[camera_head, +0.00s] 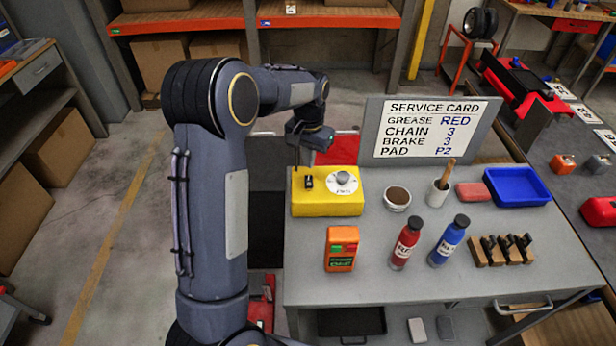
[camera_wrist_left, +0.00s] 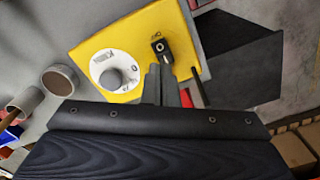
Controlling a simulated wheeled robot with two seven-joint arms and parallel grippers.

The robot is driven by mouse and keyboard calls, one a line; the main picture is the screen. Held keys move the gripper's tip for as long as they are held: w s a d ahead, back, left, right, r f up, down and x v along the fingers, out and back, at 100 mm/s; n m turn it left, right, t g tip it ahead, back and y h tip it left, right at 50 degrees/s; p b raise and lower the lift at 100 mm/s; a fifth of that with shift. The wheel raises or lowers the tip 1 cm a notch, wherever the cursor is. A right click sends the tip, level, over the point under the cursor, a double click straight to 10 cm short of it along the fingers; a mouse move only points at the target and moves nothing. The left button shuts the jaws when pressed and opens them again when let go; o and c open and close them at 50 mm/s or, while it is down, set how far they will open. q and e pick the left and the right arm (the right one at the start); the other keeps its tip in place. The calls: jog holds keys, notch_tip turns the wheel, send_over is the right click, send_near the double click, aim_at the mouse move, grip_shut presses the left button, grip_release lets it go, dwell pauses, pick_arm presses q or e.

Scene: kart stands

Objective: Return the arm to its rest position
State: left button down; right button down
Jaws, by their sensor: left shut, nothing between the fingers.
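My left arm (camera_head: 235,170) comes up from the bottom left of the head view, bends at the elbow and reaches toward the back of the bench. My left gripper (camera_head: 297,160) points down at the back left edge of a yellow box (camera_head: 328,203). The box has a black switch (camera_head: 309,182) and a white dial with a grey knob (camera_head: 343,178). In the left wrist view the left gripper (camera_wrist_left: 163,75) is shut and empty, its tips near the switch (camera_wrist_left: 160,46). I cannot tell whether they touch it. My right gripper is not in view.
The grey bench (camera_head: 400,280) holds an orange device (camera_head: 341,249), a red bottle (camera_head: 405,245), a blue bottle (camera_head: 449,241), a bowl (camera_head: 397,198), a cup (camera_head: 437,194) and a blue tray (camera_head: 516,186). A service card board (camera_head: 480,130) stands behind. Floor left of the arm is clear.

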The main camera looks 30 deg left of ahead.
pick_arm(q)
jog(key=shift+s, duration=0.1)
dwell(0.3)
jog(key=s+d+r+n+t+h, duration=0.1)
jog(key=s+d+r+t+h, duration=0.15)
jog(key=s+r, duration=0.4)
jog(key=s+d+r+t+h, duration=0.1)
jog(key=s+d+r, duration=0.2)
jog(key=s, duration=0.7)
jog(key=s+d+f+t+b, duration=0.1)
jog(key=s+d, duration=0.5)
jog(key=s, duration=0.6)
jog(key=shift+s+f+t, duration=0.2)
jog(key=shift+f+t, duration=0.35)
jog(key=shift+f, duration=0.15)
